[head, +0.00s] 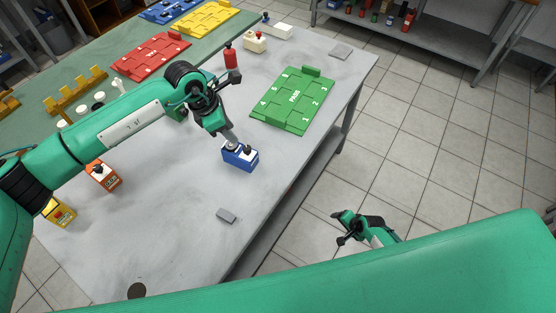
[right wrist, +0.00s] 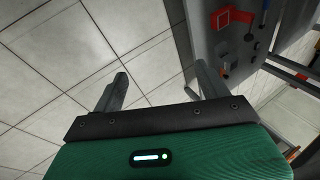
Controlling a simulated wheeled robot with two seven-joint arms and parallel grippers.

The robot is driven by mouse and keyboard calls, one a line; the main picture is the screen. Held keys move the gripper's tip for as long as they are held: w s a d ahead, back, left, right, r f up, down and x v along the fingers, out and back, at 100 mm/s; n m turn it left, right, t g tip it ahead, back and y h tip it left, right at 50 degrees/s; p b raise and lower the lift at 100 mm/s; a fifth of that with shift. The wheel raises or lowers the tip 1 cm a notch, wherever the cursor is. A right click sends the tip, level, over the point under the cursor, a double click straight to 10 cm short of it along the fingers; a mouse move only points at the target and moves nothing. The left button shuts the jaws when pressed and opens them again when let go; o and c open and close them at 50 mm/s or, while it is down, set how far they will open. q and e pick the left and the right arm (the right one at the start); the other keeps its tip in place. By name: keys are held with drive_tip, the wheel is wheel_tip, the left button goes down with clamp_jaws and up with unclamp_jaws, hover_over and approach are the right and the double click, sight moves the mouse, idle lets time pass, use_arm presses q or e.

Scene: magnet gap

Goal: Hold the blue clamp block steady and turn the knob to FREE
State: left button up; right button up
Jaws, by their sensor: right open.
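The blue clamp block (head: 241,159) stands on the grey table, near the edge that faces my right arm. It has a pale top with a small dark part on it; the knob's setting is too small to read. My left gripper (head: 231,138) reaches down to the top of the block at its left end. Its fingertips are too small to show whether they grip anything. My right gripper (head: 343,228) hangs beyond the table edge over the floor, apart from the block. In the right wrist view its fingers (right wrist: 162,88) are spread and empty.
A green PASS tray (head: 292,101) lies behind and right of the block. Orange (head: 103,175) and yellow (head: 59,213) blocks stand at the left. A red bottle (head: 231,58) and red tray (head: 150,56) are further back.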

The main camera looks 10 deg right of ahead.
drive_tip(key=w+a+r+m+t+y, duration=0.2)
drive_tip(key=w+r+m, duration=0.2)
drive_tip(key=w+r, duration=0.6)
drive_tip(key=w+a+r+m+t+y, duration=0.1)
drive_tip(key=w+a+r+m+y, duration=0.2)
drive_tip(key=w+r, duration=0.8)
drive_tip(key=s+a+r+m+y, duration=0.1)
drive_tip(key=s+a+r+m, duration=0.1)
drive_tip(key=a+r, duration=0.35)
drive_tip(key=s+a+r+m+y, duration=0.1)
drive_tip(key=a+r+m+y, duration=0.1)
drive_tip(key=r, duration=0.7)
drive_tip(key=m, duration=0.4)
approach(242, 155)
drive_tip(key=d, duration=0.2)
drive_tip(key=s+f, duration=0.1)
drive_tip(key=shift+d+t, duration=0.4)
drive_tip(key=shift+w+a+f, duration=0.1)
drive_tip(key=shift+a+f, duration=0.05)
drive_tip(key=shift+a, duration=0.05)
drive_tip(key=x, duration=1.3)
drive_tip(key=shift+a, duration=0.3)
drive_tip(key=shift+c, duration=0.5)
